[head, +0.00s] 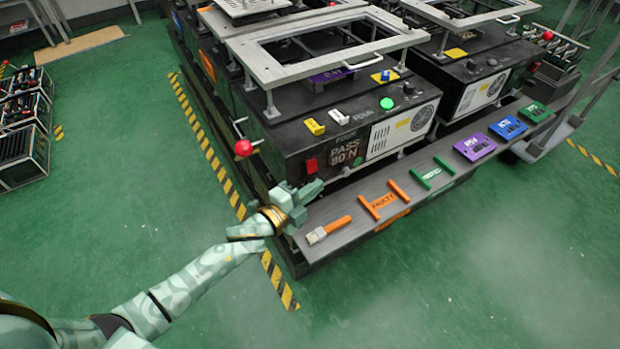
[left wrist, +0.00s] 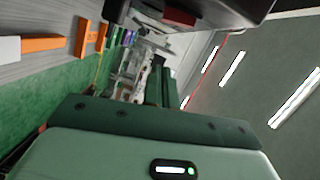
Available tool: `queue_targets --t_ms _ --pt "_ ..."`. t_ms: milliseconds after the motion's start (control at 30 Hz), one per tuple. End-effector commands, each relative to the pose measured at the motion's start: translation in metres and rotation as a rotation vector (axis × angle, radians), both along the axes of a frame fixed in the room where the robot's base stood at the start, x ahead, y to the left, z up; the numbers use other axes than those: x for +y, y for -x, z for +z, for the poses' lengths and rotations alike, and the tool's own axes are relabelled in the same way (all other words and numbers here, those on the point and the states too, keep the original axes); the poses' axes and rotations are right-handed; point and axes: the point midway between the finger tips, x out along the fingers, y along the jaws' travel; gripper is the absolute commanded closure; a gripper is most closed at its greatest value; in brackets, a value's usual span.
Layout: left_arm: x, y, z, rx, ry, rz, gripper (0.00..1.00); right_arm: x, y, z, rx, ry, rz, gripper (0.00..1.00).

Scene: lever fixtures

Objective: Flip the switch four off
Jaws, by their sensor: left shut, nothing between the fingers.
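The black fixture box (head: 285,140) is marked FOUR and has a display reading "PASS 80 N". A small red switch (head: 311,166) sits on its front face, left of the display. A lever with a red ball knob (head: 243,148) sticks out at its left side. My left gripper (head: 303,192) is shut and empty, just below and in front of the red switch, apart from it. In the left wrist view, a red part (left wrist: 180,17), likely the switch, shows on the dark box at the top, above the green fingers (left wrist: 160,88). My right gripper is not in view.
Similar fixtures stand behind and to the right.

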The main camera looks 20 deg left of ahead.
Motion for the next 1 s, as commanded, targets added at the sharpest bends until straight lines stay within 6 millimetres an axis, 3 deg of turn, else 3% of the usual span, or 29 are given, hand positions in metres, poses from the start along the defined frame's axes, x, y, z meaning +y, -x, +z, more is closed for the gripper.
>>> queue_targets --t_ms 67,300,767,1000 --pt "-0.007 -0.015 -0.004 0.001 0.0 0.0 1.0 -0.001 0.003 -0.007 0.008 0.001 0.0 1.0" --pt "0.017 -0.034 -0.01 0.002 -0.003 -0.001 1.0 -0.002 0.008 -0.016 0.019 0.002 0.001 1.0" --pt "0.024 -0.039 -0.009 0.0 -0.001 0.0 1.0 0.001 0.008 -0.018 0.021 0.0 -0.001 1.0" --pt "0.032 -0.045 -0.029 -0.144 -0.193 0.002 1.0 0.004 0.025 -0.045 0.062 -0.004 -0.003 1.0"
